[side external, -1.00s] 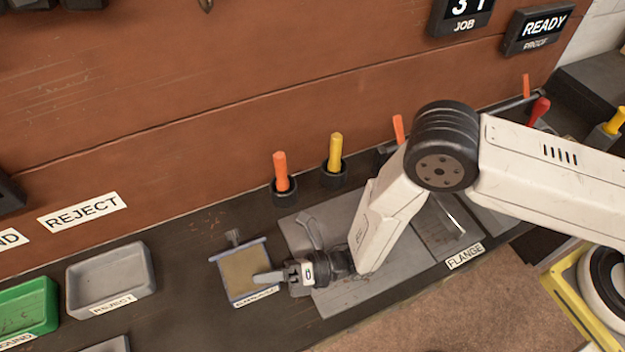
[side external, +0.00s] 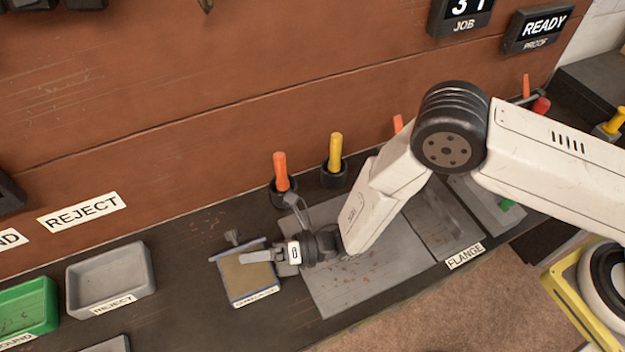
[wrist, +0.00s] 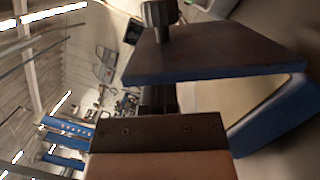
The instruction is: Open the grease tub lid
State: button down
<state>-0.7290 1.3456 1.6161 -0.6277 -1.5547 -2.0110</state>
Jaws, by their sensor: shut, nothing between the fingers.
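The grease tub (side external: 250,297) has a blue rim and tan grease inside, and sits on the dark bench left of a grey plate. Its lid (side external: 238,248) stands raised along the tub's back edge, seen nearly edge-on, with its dark knob (side external: 232,237) on the far side. In the wrist view the lid (wrist: 215,58) is a dark plate with a blue edge, tilted up from the tub (wrist: 275,122). My gripper (side external: 247,258) is shut and empty, its tips over the back part of the tub in the picture. Whether they touch the lid I cannot tell.
A grey reject tray (side external: 110,275) and a green tray (side external: 28,308) stand to the left. An orange-handled tool (side external: 281,170) and a yellow-handled tool (side external: 335,152) stand upright in holders behind the gripper. The grey plate (side external: 345,285) is bare at front.

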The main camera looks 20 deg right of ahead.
aim_at(255, 239)
jog(key=shift+w+r+m, duration=0.35)
jog(key=shift+m, duration=0.25)
jog(key=shift+w+r+m+h, duration=0.3)
jog(key=shift+w+m, duration=0.15)
jog(key=shift+m, duration=0.25)
jog(key=shift+w+r+m+h, duration=0.2)
jog(key=shift+w+r+m, duration=0.15)
jog(key=shift+m, duration=0.35)
jog(key=shift+w+r+m, duration=0.25)
jog(key=shift+w+m, duration=0.55)
jog(key=shift+m, duration=0.2)
jog(key=shift+w+h, duration=0.3)
jog(key=shift+w, duration=0.25)
jog(key=shift+s, duration=0.15)
